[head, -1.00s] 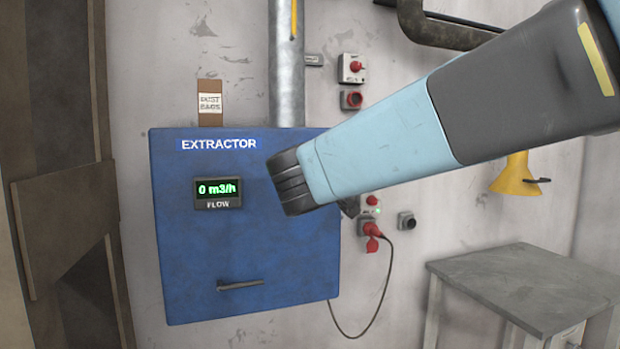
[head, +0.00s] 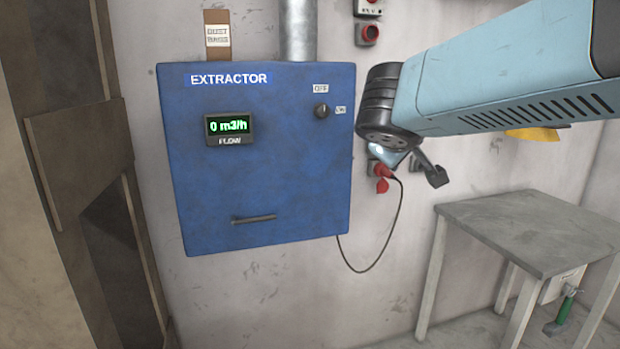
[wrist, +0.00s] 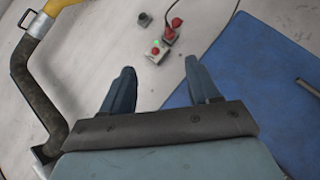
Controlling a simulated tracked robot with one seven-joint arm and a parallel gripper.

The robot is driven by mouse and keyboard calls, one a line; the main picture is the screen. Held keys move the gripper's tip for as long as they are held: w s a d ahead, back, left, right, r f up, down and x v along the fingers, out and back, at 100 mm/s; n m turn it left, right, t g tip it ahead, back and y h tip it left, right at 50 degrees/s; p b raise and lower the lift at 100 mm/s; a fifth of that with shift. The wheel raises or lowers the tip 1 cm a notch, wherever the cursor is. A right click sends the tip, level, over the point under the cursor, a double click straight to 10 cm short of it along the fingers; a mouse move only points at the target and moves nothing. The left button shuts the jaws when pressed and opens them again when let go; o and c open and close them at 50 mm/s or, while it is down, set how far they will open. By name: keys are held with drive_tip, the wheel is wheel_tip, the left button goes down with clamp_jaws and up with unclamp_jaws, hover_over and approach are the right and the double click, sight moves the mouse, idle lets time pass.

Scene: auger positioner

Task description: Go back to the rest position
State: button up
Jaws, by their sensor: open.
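My gripper (head: 412,166) hangs in front of the wall, just right of the blue extractor cabinet (head: 262,185). One dark finger shows below my wrist in the head view; the rest is partly hidden. In the wrist view, my gripper (wrist: 160,80) has its two dark fingers wide apart with nothing between them. The cabinet's blue face (wrist: 255,75) fills the right of that view. The cabinet carries a lit flow display (head: 228,127) reading 0 m3/h, a small dark knob (head: 321,112) between OFF and ON labels, and a handle (head: 254,219).
A red plug (head: 383,172) with a hanging cable is in the wall socket behind my gripper. A grey table (head: 530,228) stands at the right. A bent dark pipe (wrist: 42,95) shows at the left of the wrist view. Brown boards (head: 80,165) stand at the left.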

drive_tip(key=s+d+f+m+g+y, duration=0.2)
drive_tip(key=s+d+f+m+g, duration=0.1)
drive_tip(key=s+f, duration=0.2)
drive_tip(key=s+d+f+m+g+y, duration=0.3)
drive_tip(key=s+f, duration=0.3)
drive_tip(key=s, duration=0.4)
idle(0.9)
